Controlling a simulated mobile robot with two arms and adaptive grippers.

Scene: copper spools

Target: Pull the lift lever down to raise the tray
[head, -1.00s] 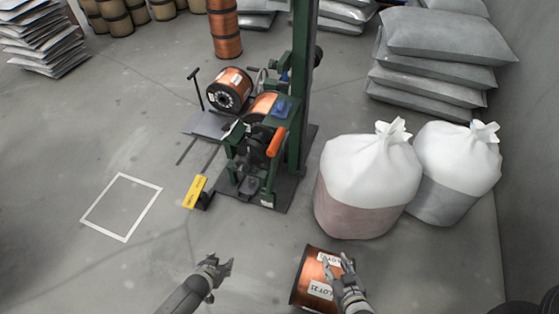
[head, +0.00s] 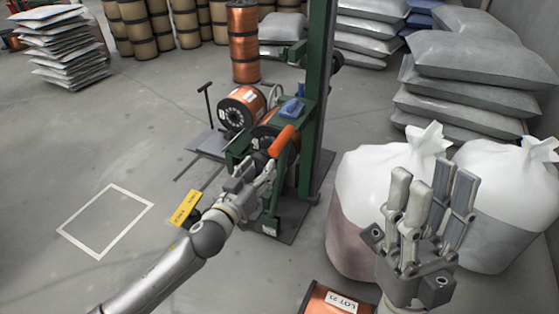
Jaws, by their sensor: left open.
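The orange lever handle (head: 282,142) sticks up at a tilt from the front of the green machine (head: 305,165). My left gripper (head: 262,174) is open just below and in front of the handle, its fingertips close to it; whether they touch I cannot tell. The gripper and forearm hide part of the machine's lower front. My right gripper (head: 430,190) is open and empty, raised with its fingers up in front of the white sacks. A grey tray-like platform (head: 210,143) lies low at the machine's left, beside a copper spool (head: 241,107).
A copper spool marked LOT 21 (head: 328,302) is on the floor at the bottom edge. White-topped sacks (head: 385,180) stand at the right. The floor around the white square outline (head: 107,220) is clear.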

